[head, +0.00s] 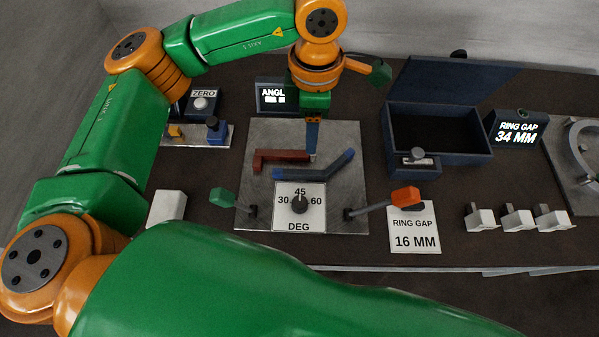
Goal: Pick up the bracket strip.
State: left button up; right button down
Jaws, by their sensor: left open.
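The bracket strip (318,174) looks like a dark grey bar with blue ends, bent at a shallow angle. It lies on the metal bender plate (347,217), just behind the angle dial (300,204) and in front of a red L-shaped block (278,157). My left gripper (312,154) points down from above, with its blue fingers just behind the strip's bend, near the red block's right end. It is open, with nothing seen between the fingers. I cannot tell its exact height over the strip. My right gripper is not in view.
Levers with a green knob (222,197) and an orange knob (404,196) flank the dial. An open dark blue box (460,158) stands at the right, near ring gap signs (517,132). Several white-grey blocks (517,218) sit at front right. A white block (167,208) stands at left.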

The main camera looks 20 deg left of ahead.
pick_arm(q)
jog(key=b, duration=0.6)
send_over(311, 172)
jog(key=f, duration=0.7)
jog(key=shift+w+a+f, duration=0.15)
jog(key=shift+w+a, duration=0.1)
jog(key=shift+a, duration=0.05)
jog(key=shift+f, duration=0.2)
jog(key=f+p, duration=0.2)
jog(key=f, duration=0.1)
jog(key=f+p, duration=0.1)
jog(key=f, duration=0.1)
jog(key=shift+s+d+f, duration=0.15)
jog(key=shift+s+d, duration=0.15)
jog(key=shift+s, duration=0.05)
jog(key=shift+f, duration=0.5)
grip_shut()
